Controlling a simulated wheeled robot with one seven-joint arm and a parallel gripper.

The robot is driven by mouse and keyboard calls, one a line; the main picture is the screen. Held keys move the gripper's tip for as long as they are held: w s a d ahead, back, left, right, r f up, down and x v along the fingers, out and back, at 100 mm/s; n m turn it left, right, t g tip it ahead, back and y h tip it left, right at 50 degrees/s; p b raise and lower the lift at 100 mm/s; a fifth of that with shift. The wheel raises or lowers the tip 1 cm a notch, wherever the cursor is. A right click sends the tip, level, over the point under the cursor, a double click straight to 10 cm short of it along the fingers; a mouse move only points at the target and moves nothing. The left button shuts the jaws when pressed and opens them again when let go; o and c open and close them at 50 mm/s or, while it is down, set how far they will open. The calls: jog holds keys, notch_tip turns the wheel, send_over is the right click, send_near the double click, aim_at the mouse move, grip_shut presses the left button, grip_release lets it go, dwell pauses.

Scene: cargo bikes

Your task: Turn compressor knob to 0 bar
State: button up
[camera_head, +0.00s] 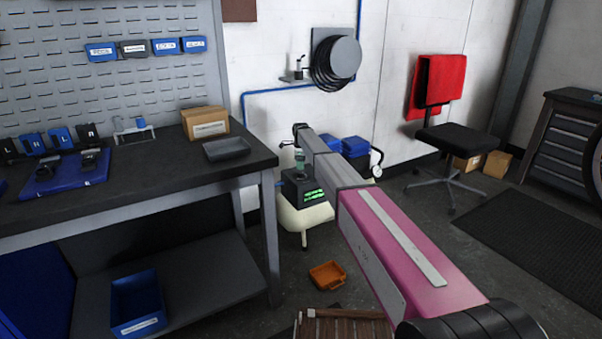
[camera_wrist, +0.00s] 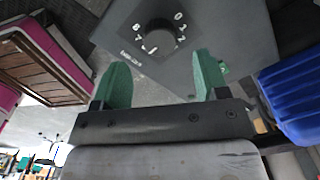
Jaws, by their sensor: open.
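The compressor knob (camera_wrist: 158,37) is a round black dial on a dark grey panel (camera_wrist: 215,22) in the wrist view. White numbers ring it, with 0 at its upper right and 7 and 8 at its left. A white mark shows at the knob's lower left; the exact value is unclear. My gripper (camera_wrist: 162,78) is open, its two green fingertips apart and just below the knob in the picture, with nothing between them. In the head view, the cream compressor tank (camera_head: 305,217) stands beyond the workbench, partly behind my pink and grey arm. The knob is hidden there.
A dark workbench (camera_head: 135,180) with trays and a cardboard box stands at the left. A blue part (camera_wrist: 293,95) is close to my gripper's right in the wrist view. A black chair (camera_head: 458,140) stands at the right.

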aim_at(301, 172)
notch_tip(301, 172, down, 5)
jog(key=shift+f, duration=0.1)
jog(key=c, duration=0.9)
jog(key=shift+n, duration=0.3)
